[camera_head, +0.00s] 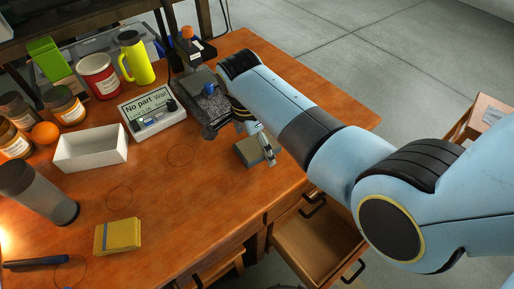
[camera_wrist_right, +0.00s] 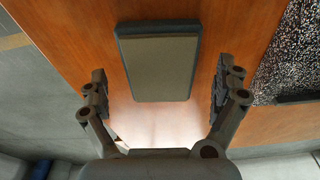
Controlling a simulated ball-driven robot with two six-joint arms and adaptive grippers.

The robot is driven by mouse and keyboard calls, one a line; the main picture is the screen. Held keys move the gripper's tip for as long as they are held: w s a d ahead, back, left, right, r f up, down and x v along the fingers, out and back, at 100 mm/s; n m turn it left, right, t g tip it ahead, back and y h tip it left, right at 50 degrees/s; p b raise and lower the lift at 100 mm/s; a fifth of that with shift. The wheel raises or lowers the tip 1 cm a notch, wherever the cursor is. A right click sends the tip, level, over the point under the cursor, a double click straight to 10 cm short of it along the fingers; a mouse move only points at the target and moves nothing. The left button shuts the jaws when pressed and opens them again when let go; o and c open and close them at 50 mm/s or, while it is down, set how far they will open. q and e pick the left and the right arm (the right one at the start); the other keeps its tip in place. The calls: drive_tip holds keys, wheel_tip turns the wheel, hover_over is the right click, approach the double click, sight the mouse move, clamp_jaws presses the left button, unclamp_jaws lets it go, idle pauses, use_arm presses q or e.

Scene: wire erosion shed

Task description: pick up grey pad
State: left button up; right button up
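The grey pad (camera_head: 247,152) lies flat on the wooden table near its right edge. It also shows in the right wrist view (camera_wrist_right: 160,64) as a grey-olive rectangle with darker sides. My right gripper (camera_head: 266,143) is at the pad's right side in the head view, partly covering it. In the right wrist view my right gripper (camera_wrist_right: 160,85) is open, with one finger to each side of the pad's line and bare table showing between them. No finger visibly touches the pad. My left gripper is not in view.
A dark speckled block (camera_head: 212,112) sits just behind the pad. A display box (camera_head: 152,112), a white open box (camera_head: 90,150) and a yellow pad (camera_head: 118,236) are further left. An open drawer (camera_head: 315,240) juts out below the table edge. The table between has free room.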

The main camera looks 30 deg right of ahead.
drive_tip(key=c, duration=1.4)
drive_tip(key=shift+c, duration=0.3)
drive_tip(key=shift+r, duration=0.1)
